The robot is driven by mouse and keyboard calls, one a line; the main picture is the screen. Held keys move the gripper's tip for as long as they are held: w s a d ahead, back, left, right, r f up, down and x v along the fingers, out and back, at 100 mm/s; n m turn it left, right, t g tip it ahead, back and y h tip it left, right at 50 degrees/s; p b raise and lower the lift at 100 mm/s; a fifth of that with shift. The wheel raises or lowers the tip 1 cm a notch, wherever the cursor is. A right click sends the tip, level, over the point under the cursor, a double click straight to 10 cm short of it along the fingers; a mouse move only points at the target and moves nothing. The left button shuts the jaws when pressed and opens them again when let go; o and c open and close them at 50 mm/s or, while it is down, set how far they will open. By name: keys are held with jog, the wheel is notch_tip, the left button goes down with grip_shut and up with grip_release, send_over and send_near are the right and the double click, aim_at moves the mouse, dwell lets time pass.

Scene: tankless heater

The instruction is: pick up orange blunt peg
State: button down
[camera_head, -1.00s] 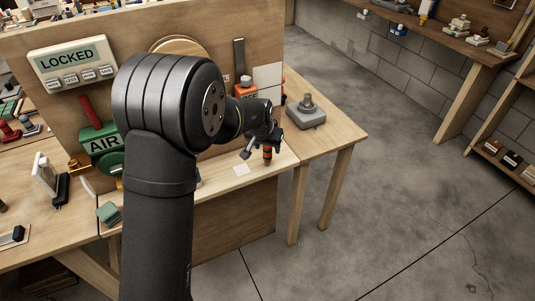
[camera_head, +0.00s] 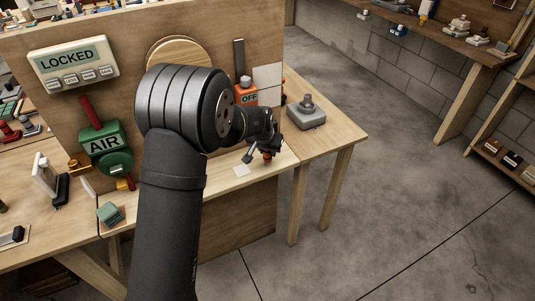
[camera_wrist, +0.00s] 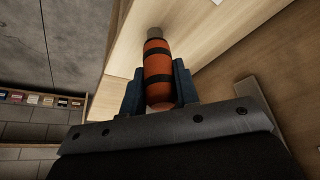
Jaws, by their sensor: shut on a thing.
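The orange blunt peg (camera_wrist: 157,63) has dark bands and a grey end. It sits between the two fingers of my gripper (camera_wrist: 160,88) in the wrist view, and the fingers are shut on it. In the head view the peg (camera_head: 267,156) shows as a small orange piece below my gripper (camera_head: 260,150), over the narrow wooden ledge in front of the upright board. Part of the peg is hidden by the fingers. I cannot tell whether its lower end touches the ledge.
A grey joystick-like block (camera_head: 307,114) stands on the wooden table to the right. An orange OFF box (camera_head: 247,97) is on the board just behind my gripper. A green AIR valve (camera_head: 107,148) and a white LOCKED panel (camera_head: 73,62) are to the left. Open floor lies right.

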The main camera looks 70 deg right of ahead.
jog(key=shift+r, duration=0.1)
jog(key=shift+r, duration=0.55)
notch_tip(320, 180, up, 3)
jog(key=shift+f, duration=0.1)
jog(key=s+a+r, duration=0.4)
jog(key=s+r, duration=0.3)
jog(key=s, duration=0.3)
jog(key=shift+s+a, duration=0.3)
jog(key=shift+a, duration=0.1)
